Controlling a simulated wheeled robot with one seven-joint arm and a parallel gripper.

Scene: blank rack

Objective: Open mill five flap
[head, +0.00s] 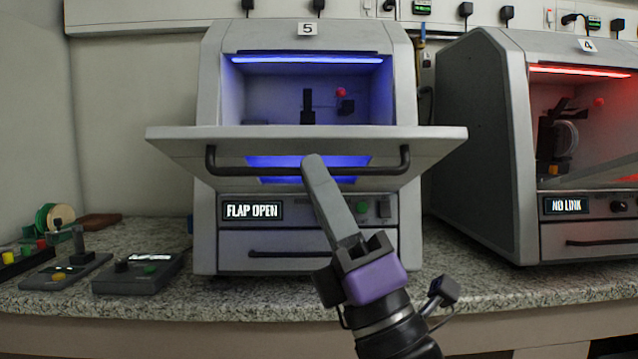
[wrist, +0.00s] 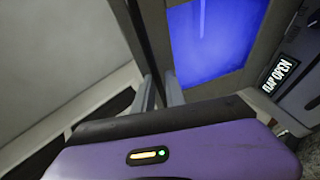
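Mill five (head: 208,100) is a grey cabinet with a "5" plate on top, at the centre of the head view. Its flap (head: 440,140) stands open, swung outward to about level, with the blue-lit chamber showing above it. The display (head: 252,211) reads "FLAP OPEN"; it also shows in the wrist view (wrist: 280,74). A dark bar handle (head: 250,171) runs along the flap. My gripper (head: 314,162) is at the middle of this handle, its fingers close together around the bar in the wrist view (wrist: 160,88). The finger hides part of the bar.
Mill 4 (head: 490,120), lit red and showing "NO LINK", stands close on the right. Control boxes (head: 140,272) and a green spool (head: 45,217) lie on the granite counter (head: 240,305) at left. Mill five's lower drawer (head: 290,241) is shut.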

